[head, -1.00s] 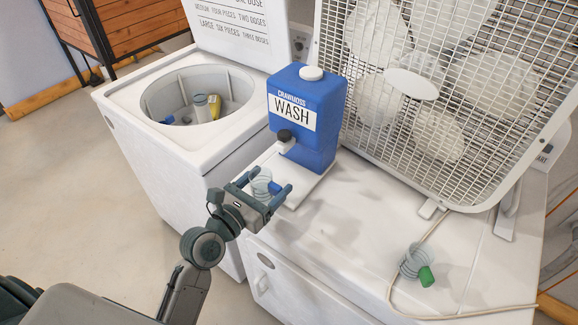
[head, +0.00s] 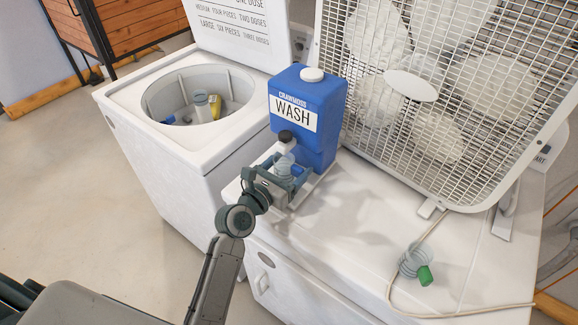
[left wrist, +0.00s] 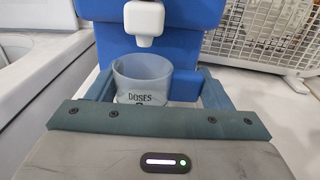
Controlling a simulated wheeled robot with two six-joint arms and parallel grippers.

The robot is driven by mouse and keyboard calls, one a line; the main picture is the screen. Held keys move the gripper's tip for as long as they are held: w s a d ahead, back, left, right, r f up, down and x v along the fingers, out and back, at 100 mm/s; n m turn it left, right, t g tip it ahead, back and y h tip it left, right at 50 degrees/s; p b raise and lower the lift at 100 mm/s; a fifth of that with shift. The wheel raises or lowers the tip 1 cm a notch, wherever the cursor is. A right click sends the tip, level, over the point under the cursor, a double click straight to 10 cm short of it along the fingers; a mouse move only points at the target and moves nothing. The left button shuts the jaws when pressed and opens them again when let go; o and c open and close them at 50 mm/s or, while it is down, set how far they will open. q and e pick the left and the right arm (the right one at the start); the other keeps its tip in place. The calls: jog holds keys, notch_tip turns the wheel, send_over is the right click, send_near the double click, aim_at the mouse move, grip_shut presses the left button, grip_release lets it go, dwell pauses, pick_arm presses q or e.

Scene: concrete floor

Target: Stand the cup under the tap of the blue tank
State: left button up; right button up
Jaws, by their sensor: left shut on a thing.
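The blue tank (head: 309,108) with a "WASH" label stands on a white tray (head: 310,182) on the right-hand machine. Its tap has a black knob (head: 285,137) and a white spout, seen in the left wrist view (left wrist: 144,20). My left gripper (head: 286,170) is shut on the clear cup (head: 284,163), which is upright in front of the tank. The cup (left wrist: 142,72) shows "DOSES" lettering in the left wrist view, its open top just below and close to the spout. Whether its base touches the tray is hidden by the gripper. My right gripper is not in view.
An open washer tub (head: 197,97) holding several items is on the left. A large white fan (head: 440,90) stands behind right. A clear cup with a green part (head: 416,264) lies by a cord (head: 395,290).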

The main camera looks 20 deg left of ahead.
pick_arm(q)
jog(key=shift+f, duration=0.2)
jog(key=o, duration=0.9)
jog(key=shift+w, duration=0.1)
jog(key=shift+o, duration=0.2)
jog(key=shift+r, duration=0.15)
jog(key=b+v, duration=0.1)
jog(key=v, duration=1.1)
jog(key=shift+r, duration=0.1)
